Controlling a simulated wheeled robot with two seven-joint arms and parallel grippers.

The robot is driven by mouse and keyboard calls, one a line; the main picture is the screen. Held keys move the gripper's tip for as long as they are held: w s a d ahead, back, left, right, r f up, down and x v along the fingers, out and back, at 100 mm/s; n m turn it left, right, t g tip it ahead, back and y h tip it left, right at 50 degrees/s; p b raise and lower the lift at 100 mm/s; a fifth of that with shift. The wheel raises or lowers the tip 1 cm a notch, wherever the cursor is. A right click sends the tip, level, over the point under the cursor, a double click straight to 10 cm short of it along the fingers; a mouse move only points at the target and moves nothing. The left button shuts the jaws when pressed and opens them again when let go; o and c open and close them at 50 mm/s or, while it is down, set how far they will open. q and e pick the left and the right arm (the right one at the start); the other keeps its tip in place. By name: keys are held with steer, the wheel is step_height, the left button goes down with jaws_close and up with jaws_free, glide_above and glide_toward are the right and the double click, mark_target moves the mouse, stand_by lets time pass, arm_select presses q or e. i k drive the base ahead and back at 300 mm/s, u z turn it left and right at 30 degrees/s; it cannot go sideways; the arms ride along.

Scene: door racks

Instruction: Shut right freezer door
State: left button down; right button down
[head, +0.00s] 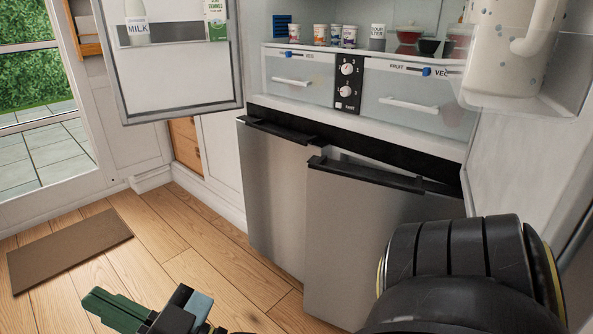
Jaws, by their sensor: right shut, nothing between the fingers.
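The right freezer door (350,235) is a grey metal panel with a black handle strip (375,177) along its top. It stands ajar, swung out in front of the left freezer door, with a wedge-shaped gap above it showing a pale interior. The left freezer door (275,195) looks closed, or nearly so. My right gripper (110,308), with green fingers, is low at the bottom left, over the floor. It is shut and empty, apart from the door and left of it. My right arm hides the door's lower right part. My left gripper is out of view.
The upper fridge is open, with its left door (180,80) swung out and its right door shelf (530,95) holding a white jug (505,50). Drawers (400,100) sit above the freezer. The wooden floor (165,250) is clear beside a brown mat (70,250).

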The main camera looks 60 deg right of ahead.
mark_target(352, 210)
steer(key=z, duration=0.8)
steer(key=i, duration=1.1)
steer(key=z, duration=1)
